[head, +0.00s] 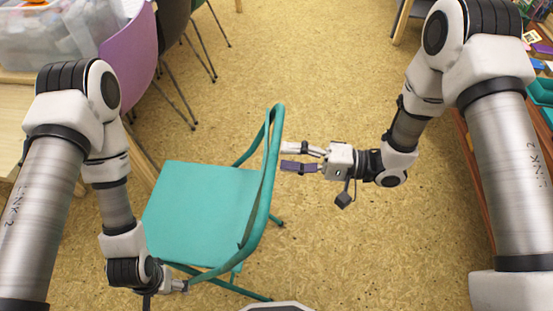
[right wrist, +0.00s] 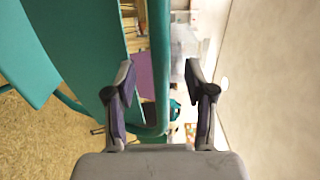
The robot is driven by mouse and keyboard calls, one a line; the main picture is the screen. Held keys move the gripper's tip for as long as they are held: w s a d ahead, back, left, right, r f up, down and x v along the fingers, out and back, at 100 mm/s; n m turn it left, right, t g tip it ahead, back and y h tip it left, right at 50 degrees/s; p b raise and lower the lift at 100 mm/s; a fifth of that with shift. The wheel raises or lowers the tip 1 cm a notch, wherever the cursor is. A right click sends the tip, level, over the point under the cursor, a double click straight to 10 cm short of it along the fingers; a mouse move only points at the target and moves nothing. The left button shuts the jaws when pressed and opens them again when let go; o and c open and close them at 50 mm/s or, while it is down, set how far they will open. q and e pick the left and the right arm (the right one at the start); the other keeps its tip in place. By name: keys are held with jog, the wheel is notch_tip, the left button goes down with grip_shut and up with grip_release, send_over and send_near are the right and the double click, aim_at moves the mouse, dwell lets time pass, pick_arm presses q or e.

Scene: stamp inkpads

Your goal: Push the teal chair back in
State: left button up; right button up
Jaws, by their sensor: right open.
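The teal chair (head: 200,208) stands on the floor at lower left of centre in the head view. Its seat faces the table on the left, and its backrest (head: 268,175) is on the right side. My right gripper (head: 287,157) is open just right of the backrest, pointing left at it. In the right wrist view, the teal backrest tube (right wrist: 160,65) shows in the gap between the open fingers (right wrist: 158,85); contact cannot be told. My left gripper (head: 178,287) is low by the chair's near side; its fingers are mostly hidden.
A wooden table (head: 14,102) at the left edge carries clear bins (head: 40,45). A purple chair (head: 130,62) and a dark chair (head: 172,22) stand along it, behind the teal chair. A shelf with coloured items (head: 542,95) is at the right. The floor (head: 330,245) between is clear.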

aim_at(272, 158)
jog(key=a, duration=0.2)
jog(key=w+a, duration=0.1)
jog(key=a, duration=0.1)
jog(key=shift+a+p, duration=0.15)
jog(key=shift+p, duration=0.15)
grip_shut()
jog(key=shift+s+f, duration=0.1)
jog(key=shift+f, duration=0.15)
jog(key=shift+s, duration=0.1)
